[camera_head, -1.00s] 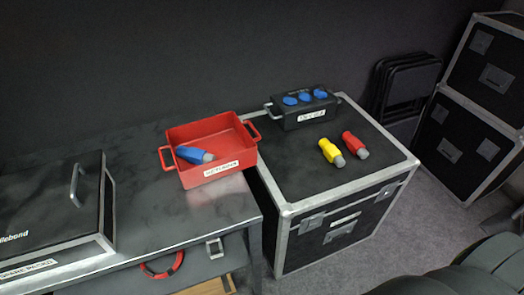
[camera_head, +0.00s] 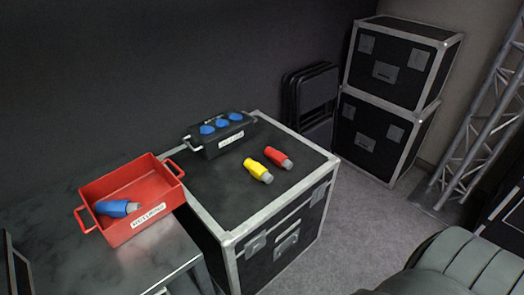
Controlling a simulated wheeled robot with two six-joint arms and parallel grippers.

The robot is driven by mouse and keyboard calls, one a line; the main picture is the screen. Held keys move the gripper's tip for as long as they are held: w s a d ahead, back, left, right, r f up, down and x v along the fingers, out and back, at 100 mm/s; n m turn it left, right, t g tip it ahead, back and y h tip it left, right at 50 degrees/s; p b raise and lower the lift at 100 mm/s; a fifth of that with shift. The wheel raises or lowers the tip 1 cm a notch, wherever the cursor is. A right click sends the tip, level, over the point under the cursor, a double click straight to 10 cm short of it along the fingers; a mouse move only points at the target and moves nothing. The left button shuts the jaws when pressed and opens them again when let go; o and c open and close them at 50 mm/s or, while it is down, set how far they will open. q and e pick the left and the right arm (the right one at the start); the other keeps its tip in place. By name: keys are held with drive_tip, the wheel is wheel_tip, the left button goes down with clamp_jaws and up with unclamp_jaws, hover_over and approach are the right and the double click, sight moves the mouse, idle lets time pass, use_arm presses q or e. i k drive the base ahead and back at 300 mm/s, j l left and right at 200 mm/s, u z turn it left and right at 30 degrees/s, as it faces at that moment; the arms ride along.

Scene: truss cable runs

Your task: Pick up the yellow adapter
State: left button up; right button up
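The yellow adapter (camera_head: 257,169) lies on its side on top of the black flight case (camera_head: 205,189), its grey end toward the lower right. A red adapter (camera_head: 278,157) lies just to its right, apart from it. Neither of my grippers shows in the view. A grey rounded shape at the lower right may be part of my own body.
A black box with blue sockets (camera_head: 219,134) stands at the back of the case top. A red tray (camera_head: 160,210) holding a blue adapter (camera_head: 117,208) sits on the dark table (camera_head: 159,257) to the left. Stacked cases (camera_head: 376,139), folded chairs (camera_head: 315,97) and a truss (camera_head: 489,115) stand behind and right.

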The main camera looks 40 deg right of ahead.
sight(257, 169)
drive_tip(key=z, duration=1.05)
